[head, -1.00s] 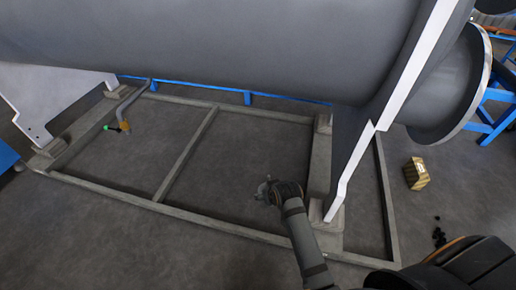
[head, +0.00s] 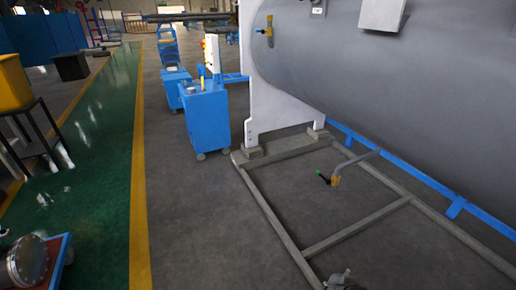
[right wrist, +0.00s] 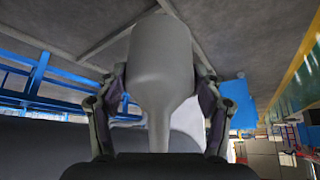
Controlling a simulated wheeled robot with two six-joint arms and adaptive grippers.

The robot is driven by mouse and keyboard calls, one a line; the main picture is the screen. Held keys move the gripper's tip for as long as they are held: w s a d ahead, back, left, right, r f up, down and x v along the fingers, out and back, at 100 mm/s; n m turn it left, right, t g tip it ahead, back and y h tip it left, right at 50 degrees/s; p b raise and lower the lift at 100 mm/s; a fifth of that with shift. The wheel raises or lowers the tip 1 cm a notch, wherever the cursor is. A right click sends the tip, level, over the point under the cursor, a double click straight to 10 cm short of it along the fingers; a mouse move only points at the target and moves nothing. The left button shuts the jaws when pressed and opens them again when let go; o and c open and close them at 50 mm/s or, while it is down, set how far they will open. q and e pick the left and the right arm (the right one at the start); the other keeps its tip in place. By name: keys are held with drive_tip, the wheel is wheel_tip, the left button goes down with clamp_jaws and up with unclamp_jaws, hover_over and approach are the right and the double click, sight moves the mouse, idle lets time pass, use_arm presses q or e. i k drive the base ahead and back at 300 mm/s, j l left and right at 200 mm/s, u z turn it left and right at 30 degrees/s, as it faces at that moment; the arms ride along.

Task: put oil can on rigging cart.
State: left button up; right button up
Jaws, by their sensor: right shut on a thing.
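My right gripper (right wrist: 160,95) is shut on a smooth grey oil can (right wrist: 160,55), which fills the middle of the right wrist view, its narrow neck towards the wrist. In the head view the gripper (head: 340,278) shows only partly at the bottom edge, above the floor by the steel frame. Two things could be the rigging cart, and I cannot tell which: a blue wheeled cabinet (head: 206,122) left of the vessel's white support, or a low red-and-blue cart (head: 60,262) at the lower left, bearing a round flanged metal part. My left gripper is not in view.
A grey floor frame (head: 280,222) lies below the large grey vessel (head: 400,100). A bent pipe with a green-handled valve (head: 330,179) hangs there. A green walkway (head: 95,180) runs at left, past a black stand with a yellow bin (head: 12,82).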

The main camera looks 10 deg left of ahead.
sight(203, 101)
drive_tip(key=i+j+u, duration=1)
drive_tip(key=i+u, duration=0.15)
drive_tip(key=i, duration=0.3)
drive_tip(key=i+u, duration=0.35)
drive_tip(key=i, duration=1.55)
drive_tip(key=i+j+z, duration=0.1)
drive_tip(key=i, duration=1.25)
drive_tip(key=i+j+z, duration=0.15)
drive_tip(key=i+z, duration=0.3)
drive_tip(key=i+j+z, duration=0.25)
drive_tip(key=i+z, duration=0.2)
drive_tip(key=i+j+z, duration=0.65)
drive_tip(key=j+z, duration=0.25)
